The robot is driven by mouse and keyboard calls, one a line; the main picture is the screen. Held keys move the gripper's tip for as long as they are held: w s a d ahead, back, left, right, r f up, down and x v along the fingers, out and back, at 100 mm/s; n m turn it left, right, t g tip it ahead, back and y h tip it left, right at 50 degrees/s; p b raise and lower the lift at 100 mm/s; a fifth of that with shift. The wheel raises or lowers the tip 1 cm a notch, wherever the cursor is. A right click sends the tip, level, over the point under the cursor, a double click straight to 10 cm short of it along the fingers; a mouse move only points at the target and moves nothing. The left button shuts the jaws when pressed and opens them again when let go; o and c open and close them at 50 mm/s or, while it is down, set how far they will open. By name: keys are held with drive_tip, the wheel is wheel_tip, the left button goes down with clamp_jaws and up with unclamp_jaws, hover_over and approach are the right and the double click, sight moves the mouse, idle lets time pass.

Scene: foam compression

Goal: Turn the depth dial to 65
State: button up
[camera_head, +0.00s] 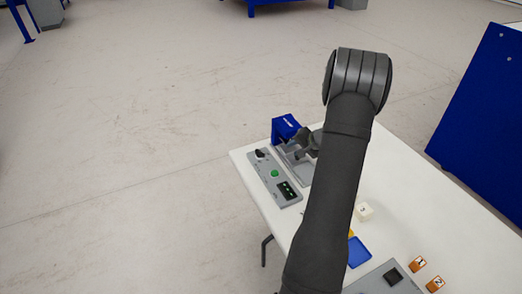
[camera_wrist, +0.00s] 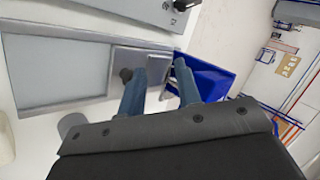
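A grey control panel (camera_head: 272,178) lies at the left edge of the white table, with a black knob (camera_head: 260,153) at its far end, a green button (camera_head: 274,173) and a dark display (camera_head: 288,190). The knob may be the depth dial; its labels and setting are too small to read. My gripper (camera_head: 306,142) is to the right of the panel, close to the blue-ended grey machine. In the wrist view its two fingers (camera_wrist: 158,72) are apart, over the machine's grey plate (camera_wrist: 135,58).
The machine's blue housing (camera_head: 286,127) stands at the table's far corner and beside the right finger in the wrist view (camera_wrist: 212,80). A white cube (camera_head: 364,212), a blue tray (camera_head: 358,252) and orange numbered blocks (camera_head: 418,262) lie nearer. My arm hides part of the table.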

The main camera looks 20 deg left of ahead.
drive_tip(key=s+a+r+n+g+h, duration=0.1)
drive_tip(key=a+r+n+g, duration=0.1)
drive_tip(key=a+r+n, duration=0.55)
drive_tip(key=n+h, duration=0.3)
drive_tip(key=n, duration=0.6)
approach(260, 151)
drive_tip(key=x, duration=0.9)
drive_tip(key=shift+w+r, duration=0.1)
clamp_jaws()
